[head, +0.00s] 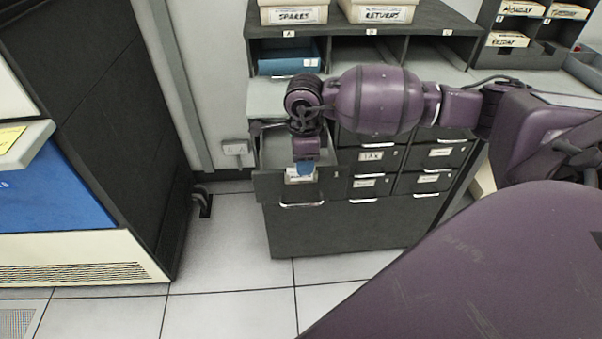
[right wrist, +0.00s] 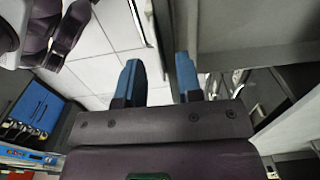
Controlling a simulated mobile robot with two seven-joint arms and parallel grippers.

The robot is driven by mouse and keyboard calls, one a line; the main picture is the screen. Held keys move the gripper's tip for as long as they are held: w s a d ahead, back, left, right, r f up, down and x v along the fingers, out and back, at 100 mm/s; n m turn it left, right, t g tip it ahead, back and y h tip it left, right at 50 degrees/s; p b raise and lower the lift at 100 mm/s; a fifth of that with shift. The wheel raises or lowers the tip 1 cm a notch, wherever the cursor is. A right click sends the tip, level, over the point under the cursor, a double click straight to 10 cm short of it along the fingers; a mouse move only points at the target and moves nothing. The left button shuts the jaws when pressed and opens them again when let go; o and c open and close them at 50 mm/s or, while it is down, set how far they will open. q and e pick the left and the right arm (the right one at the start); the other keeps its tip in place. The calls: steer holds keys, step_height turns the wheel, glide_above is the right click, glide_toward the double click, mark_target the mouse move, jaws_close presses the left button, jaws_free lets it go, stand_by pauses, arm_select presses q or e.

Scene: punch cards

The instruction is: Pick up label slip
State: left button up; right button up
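In the head view my right gripper (head: 304,168) points down at the front of a pulled-out grey drawer (head: 268,187) on the left of the cabinet. A white label slip (head: 291,179) shows on the drawer's front, partly hidden by the blue fingertips. In the right wrist view the two blue fingers of my right gripper (right wrist: 160,78) are apart, with a gap between them. The drawer front's edge (right wrist: 180,22) runs up close to the fingers there. I cannot tell whether they touch it. I see no slip between them. My left gripper is not in view.
The cabinet has several other labelled drawers (head: 376,158) to the right. A dark machine (head: 110,110) stands left. The tiled floor (head: 225,250) between is clear.

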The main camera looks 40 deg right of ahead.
steer(key=shift+f, duration=0.75)
jaws_close()
steer(key=shift+r, duration=0.1)
